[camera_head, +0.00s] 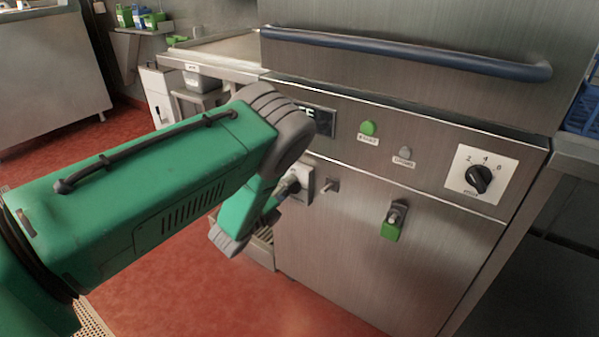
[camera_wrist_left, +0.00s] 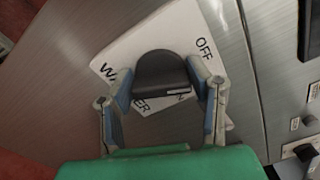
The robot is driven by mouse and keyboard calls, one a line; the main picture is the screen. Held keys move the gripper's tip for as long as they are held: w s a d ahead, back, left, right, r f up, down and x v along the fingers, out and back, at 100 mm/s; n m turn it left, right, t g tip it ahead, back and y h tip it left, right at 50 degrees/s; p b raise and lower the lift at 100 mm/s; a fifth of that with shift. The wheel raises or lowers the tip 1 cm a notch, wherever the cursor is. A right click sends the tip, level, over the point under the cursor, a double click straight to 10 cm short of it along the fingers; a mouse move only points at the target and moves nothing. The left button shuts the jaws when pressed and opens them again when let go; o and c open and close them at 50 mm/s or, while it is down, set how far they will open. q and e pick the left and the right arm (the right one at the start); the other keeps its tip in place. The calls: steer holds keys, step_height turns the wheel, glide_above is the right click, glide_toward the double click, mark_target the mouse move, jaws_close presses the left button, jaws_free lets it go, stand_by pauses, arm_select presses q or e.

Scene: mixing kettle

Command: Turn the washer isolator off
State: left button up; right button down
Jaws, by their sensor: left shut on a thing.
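The washer isolator is a white plate (camera_wrist_left: 178,32) with a dark rotary knob (camera_wrist_left: 160,68) on the machine's steel front. In the left wrist view the plate looks tilted. "OFF" reads at its upper right, and a partly covered word runs along its lower left. My left gripper (camera_wrist_left: 161,88) is shut on the knob, one finger on each side. A short white mark shows on the knob's lower edge. In the head view only part of the isolator plate (camera_head: 304,181) shows, beside my green left arm, which hides most of the grip. My right gripper is not in view.
The steel machine (camera_head: 340,240) carries a blue bar handle (camera_head: 400,52), a green button (camera_head: 368,128), a grey button (camera_head: 405,153), a numbered dial (camera_head: 480,179) and a green-tipped lever (camera_head: 393,222). A counter stands at the back left. Red floor is clear at lower middle.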

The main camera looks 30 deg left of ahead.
arm_select(q)
steer(key=n+p, duration=0.1)
steer(key=n, duration=0.3)
steer(key=shift+f, duration=0.1)
steer(key=o, duration=1.2)
steer(key=shift+f, duration=0.2)
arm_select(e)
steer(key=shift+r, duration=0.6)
arm_select(q)
steer(key=s+p, duration=0.2)
steer(key=s, duration=0.5)
steer(key=shift+a+p, duration=0.35)
steer(key=shift+p, duration=0.05)
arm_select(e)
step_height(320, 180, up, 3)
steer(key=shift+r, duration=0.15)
arm_select(q)
steer(key=shift+r, duration=0.1)
